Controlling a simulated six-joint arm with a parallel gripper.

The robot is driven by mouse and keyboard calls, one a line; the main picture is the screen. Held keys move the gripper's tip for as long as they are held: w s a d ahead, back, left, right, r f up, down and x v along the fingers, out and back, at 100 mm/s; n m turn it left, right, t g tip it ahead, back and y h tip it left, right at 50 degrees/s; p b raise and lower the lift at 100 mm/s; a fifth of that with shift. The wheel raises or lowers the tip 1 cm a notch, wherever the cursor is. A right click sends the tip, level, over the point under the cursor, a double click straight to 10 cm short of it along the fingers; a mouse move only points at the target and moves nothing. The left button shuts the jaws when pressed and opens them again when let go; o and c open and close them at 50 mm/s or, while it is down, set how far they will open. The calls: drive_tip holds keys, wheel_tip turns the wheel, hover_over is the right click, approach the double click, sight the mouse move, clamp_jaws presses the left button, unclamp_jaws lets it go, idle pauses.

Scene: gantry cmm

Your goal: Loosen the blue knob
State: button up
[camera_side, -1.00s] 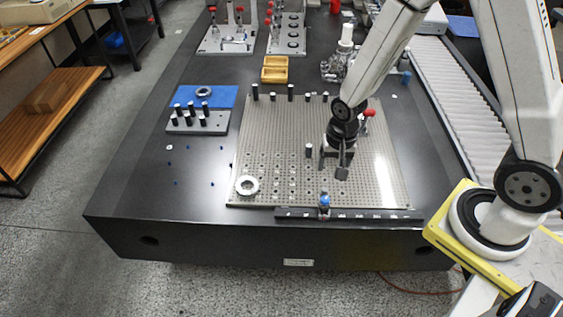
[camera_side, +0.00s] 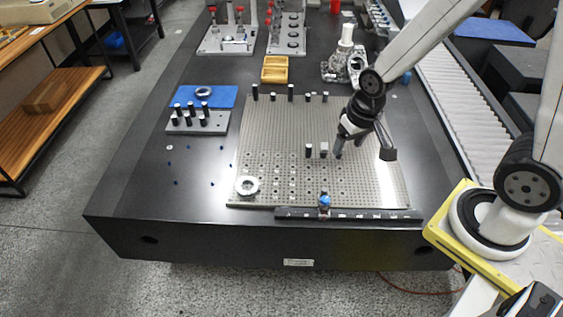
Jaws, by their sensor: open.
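The blue knob (camera_side: 325,200) sits on a small dark block on the black rail (camera_side: 385,214) along the front edge of the perforated plate (camera_side: 270,140). My gripper (camera_side: 364,156) is open and tilted, above the right part of the plate, up and to the right of the knob and apart from it. Its fingers are spread and I see nothing between them. How far the knob is turned is too small to tell.
Dark pins, including one black pin (camera_side: 308,150), and a small grey block (camera_side: 324,148) stand left of my gripper. A metal ring (camera_side: 247,186) lies at the plate's front left. A peg block (camera_side: 197,122) and blue mat (camera_side: 222,97) are further left. The table's front left is mostly clear.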

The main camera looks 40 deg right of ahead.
drive_tip(key=shift+s+d+r+n+t, duration=0.15)
drive_tip(key=shift+s+r+n, duration=0.35)
drive_tip(key=shift+r+n, duration=0.25)
drive_tip(key=shift+s+r+n+t, duration=0.15)
drive_tip(key=shift+s+r+n, duration=0.3)
drive_tip(key=shift+r+n, duration=0.25)
drive_tip(key=m+g, duration=0.3)
drive_tip(key=m, duration=0.2)
hover_over(326, 199)
wheel_tip(326, 199, down, 15)
drive_tip(key=shift+f, duration=0.55)
drive_tip(key=shift+f, duration=0.15)
drive_tip(key=shift+f, duration=3.75)
